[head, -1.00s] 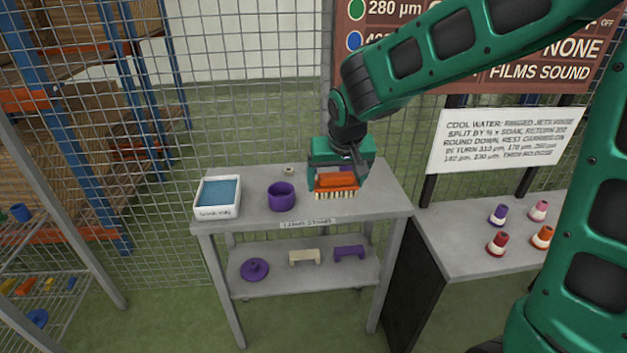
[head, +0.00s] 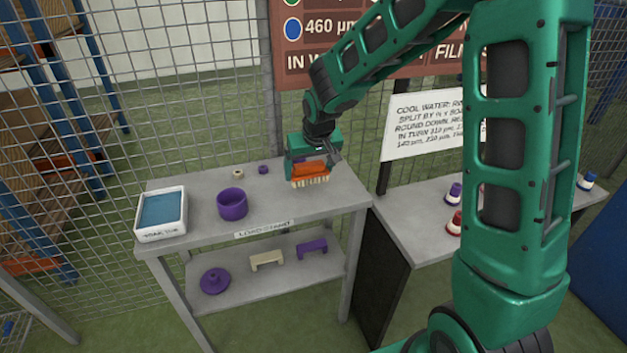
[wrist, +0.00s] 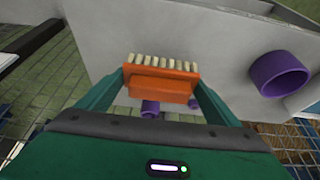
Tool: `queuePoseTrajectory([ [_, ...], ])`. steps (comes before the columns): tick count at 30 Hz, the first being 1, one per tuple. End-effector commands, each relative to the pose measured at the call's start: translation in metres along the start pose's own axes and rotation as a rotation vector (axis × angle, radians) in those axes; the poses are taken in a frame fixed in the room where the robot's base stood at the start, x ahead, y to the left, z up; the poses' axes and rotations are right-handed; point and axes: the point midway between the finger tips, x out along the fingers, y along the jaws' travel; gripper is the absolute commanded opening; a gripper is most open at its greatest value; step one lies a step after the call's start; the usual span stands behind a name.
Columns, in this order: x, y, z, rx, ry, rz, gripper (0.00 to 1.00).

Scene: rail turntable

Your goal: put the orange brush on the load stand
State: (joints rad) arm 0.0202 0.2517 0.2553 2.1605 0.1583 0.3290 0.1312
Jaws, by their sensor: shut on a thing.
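The orange brush (head: 308,171) has an orange body and pale bristles that point down in the head view. My gripper (head: 313,163) is shut on the brush, over the right part of the load stand (head: 340,195). The wrist view shows the brush (wrist: 160,80) between the two green fingers of my gripper (wrist: 160,88). The load stand is a grey table with a label on its front edge. I cannot tell whether the bristles touch its top or are a little above it.
A white tub with blue content (head: 160,212) and a purple cup (head: 232,204) stand on the stand's left part. The lower shelf (head: 240,284) holds purple and cream parts. A mesh fence (head: 200,100) stands behind.

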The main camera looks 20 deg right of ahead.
Motion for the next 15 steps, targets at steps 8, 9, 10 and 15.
queuePoseTrajectory([
  [8,0.015,0.009,-0.001,-0.002,-0.001,0.000,0.68],
  [9,0.019,0.009,0.001,-0.002,-0.002,0.000,0.68],
  [10,0.022,0.009,0.003,-0.002,-0.002,0.000,0.68],
  [15,0.043,0.009,0.011,-0.001,-0.002,0.000,0.68],
])
